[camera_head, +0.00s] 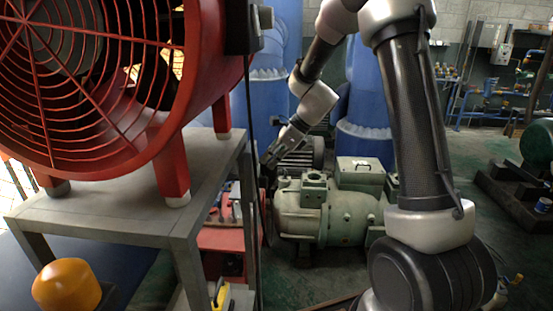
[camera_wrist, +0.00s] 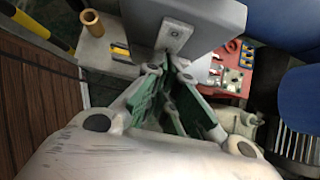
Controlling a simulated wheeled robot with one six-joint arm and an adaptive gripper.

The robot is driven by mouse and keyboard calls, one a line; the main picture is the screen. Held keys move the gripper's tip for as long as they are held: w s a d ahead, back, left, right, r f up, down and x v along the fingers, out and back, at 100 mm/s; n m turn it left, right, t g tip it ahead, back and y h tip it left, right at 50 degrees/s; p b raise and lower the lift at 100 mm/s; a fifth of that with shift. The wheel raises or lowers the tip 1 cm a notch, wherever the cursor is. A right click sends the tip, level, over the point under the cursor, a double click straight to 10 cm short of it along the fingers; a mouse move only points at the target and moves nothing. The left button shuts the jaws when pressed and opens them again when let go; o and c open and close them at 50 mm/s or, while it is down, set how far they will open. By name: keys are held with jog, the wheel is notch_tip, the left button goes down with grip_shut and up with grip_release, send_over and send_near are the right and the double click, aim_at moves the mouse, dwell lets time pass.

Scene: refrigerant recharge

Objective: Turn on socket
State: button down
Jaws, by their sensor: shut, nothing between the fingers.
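A small light plate with a dark spot, which looks like the socket or its switch (camera_wrist: 174,38), sits on a grey box-like face (camera_wrist: 215,14) at the top of the wrist view. I cannot tell whether it is on or off. My gripper (camera_wrist: 163,68) is shut and empty, with its fingertips just below the plate; I cannot tell whether they touch it. In the head view my gripper (camera_head: 269,160) points down and left beside a thin black upright, right of the grey fan table (camera_head: 95,215). The socket cannot be made out in the head view.
A large red fan (camera_head: 150,150) stands on the table. A red tool tray (camera_wrist: 232,70) lies beyond the gripper. A green motor or compressor (camera_head: 325,210) stands behind it on the floor. Blue barrels (camera_head: 365,150) stand farther back. An orange rounded object (camera_head: 67,286) is at lower left.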

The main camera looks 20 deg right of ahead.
jog(key=shift+w+a+f, duration=0.15)
jog(key=shift+a+f, duration=0.05)
jog(key=shift+a, duration=0.15)
jog(key=shift+r, duration=0.1)
jog(key=shift+r, duration=0.75)
